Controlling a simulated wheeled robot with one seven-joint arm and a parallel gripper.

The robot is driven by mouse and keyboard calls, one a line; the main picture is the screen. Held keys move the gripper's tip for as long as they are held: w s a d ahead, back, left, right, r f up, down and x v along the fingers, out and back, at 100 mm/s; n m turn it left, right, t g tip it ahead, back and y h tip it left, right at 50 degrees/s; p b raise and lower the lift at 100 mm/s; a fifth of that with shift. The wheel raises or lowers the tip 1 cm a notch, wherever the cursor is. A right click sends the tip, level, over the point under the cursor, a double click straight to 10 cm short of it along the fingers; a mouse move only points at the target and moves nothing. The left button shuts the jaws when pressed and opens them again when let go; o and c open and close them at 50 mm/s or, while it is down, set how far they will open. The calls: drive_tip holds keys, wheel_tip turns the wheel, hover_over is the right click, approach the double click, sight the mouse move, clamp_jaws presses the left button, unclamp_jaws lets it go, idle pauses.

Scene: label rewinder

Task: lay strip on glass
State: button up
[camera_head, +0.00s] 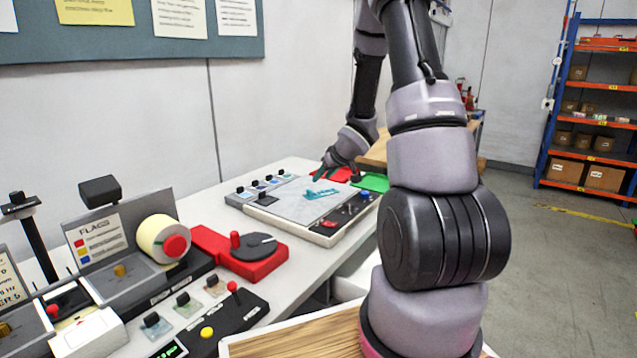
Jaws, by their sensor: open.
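A pale flat panel (288,207), which looks like the glass, lies in a low white-framed unit on the bench. A teal shape (319,193) shows on its far part; I cannot tell whether it is the strip or a marking. My gripper (338,175) is open over the panel's far edge, just beyond the teal shape in the picture. It is small here, and I cannot tell whether it touches anything. I see no strip between its fingers.
Red (334,175) and green (376,182) trays lie beside and behind my gripper. Small clips (262,184) line the panel's left edge, and knobs (347,209) its right. A rewinder with a label roll (163,239) and a red turntable unit (252,259) stand nearer.

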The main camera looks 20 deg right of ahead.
drive_tip(key=s+r+m+h, duration=0.2)
drive_tip(key=s+r, duration=0.3)
drive_tip(key=r, duration=0.4)
drive_tip(key=s+r+m+h, duration=0.15)
drive_tip(key=s+r, duration=0.35)
drive_tip(key=r, duration=0.5)
drive_tip(key=s+a+r+m+y, duration=0.1)
drive_tip(key=s+a+r, duration=0.1)
drive_tip(key=s+a, duration=0.2)
drive_tip(key=s+a+r+m+g+y, duration=0.1)
drive_tip(key=s+a+r, duration=0.2)
drive_tip(key=s, duration=0.7)
drive_tip(key=s+a+r+m+y, duration=0.1)
drive_tip(key=s+a+r+y, duration=0.1)
drive_tip(key=s, duration=0.5)
drive_tip(key=a+r, duration=0.1)
drive_tip(key=a, duration=0.1)
drive_tip(key=shift+s+a+g, duration=0.3)
drive_tip(key=shift+s+g, duration=0.05)
drive_tip(key=shift+g, duration=0.05)
